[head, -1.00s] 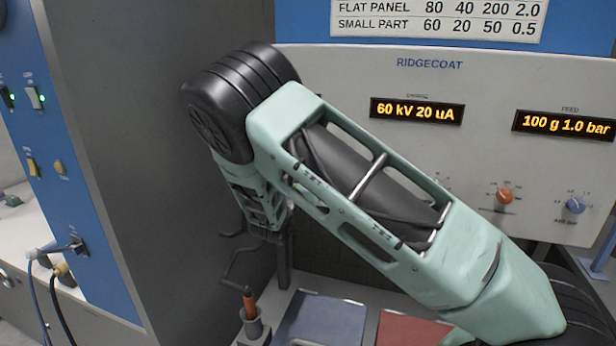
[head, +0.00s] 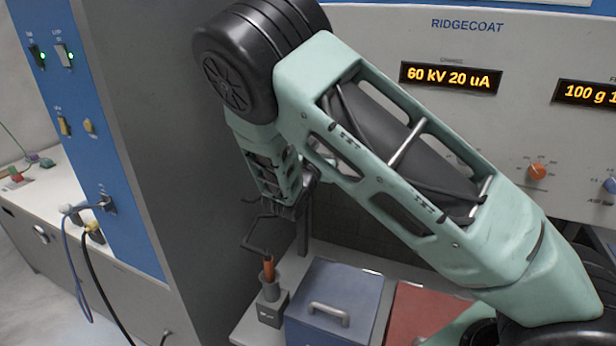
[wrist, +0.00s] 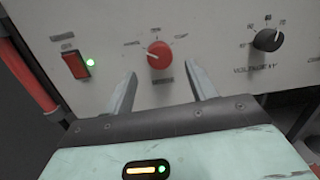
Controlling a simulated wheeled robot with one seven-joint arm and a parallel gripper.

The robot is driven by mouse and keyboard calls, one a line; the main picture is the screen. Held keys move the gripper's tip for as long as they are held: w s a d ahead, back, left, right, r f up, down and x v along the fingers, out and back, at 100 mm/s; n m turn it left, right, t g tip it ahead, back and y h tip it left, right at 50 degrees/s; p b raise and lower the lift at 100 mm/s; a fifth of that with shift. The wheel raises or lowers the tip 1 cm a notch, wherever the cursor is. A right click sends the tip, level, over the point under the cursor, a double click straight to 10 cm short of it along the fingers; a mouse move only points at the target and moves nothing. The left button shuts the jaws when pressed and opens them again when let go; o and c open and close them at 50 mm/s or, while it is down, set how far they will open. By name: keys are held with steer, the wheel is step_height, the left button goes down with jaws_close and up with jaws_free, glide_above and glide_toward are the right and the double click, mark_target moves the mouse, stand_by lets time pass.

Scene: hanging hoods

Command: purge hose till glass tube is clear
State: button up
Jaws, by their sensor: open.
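In the wrist view my gripper (wrist: 163,88) is open and empty. Its two fingers point at a pale control panel, one on each side below a red knob (wrist: 159,55); I cannot tell whether they touch the panel. The small print around the knob is too blurred to read. A thick red hose or pipe (wrist: 22,62) runs down the left edge of the wrist view. I cannot tell whether it is the task's hose. I see no glass tube in either view. In the head view my arm hides my gripper.
The wrist view shows a red switch (wrist: 76,64) with a green light and a black voltage knob (wrist: 267,40). In the head view are the kV display (head: 451,77), orange knob (head: 537,171), blue lidded box (head: 335,290), red surface (head: 420,310) and black cable (head: 97,275) on the left.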

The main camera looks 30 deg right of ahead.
steer(key=b+v, duration=0.4)
steer(key=v, duration=0.9)
steer(key=shift+s+a, duration=0.2)
steer(key=shift+a, duration=0.05)
steer(key=shift+f, duration=0.1)
steer(key=s+f+m+g+y+b, duration=0.1)
steer(key=s+f+m+g+y, duration=0.3)
steer(key=s, duration=0.4)
steer(key=s+f+m+g+y+b, duration=0.1)
steer(key=s+f+m+g+y, duration=0.1)
steer(key=s+f+m+g, duration=0.45)
steer(key=s+a+r+m+y+b, duration=0.1)
steer(key=s+a+r+m+y, duration=0.3)
steer(key=s+a+m+y, duration=0.3)
steer(key=shift+s+a+m+y, duration=0.35)
steer(key=shift+s+a+y, duration=1.25)
steer(key=shift+s+a, duration=2.15)
steer(key=shift+d, duration=0.1)
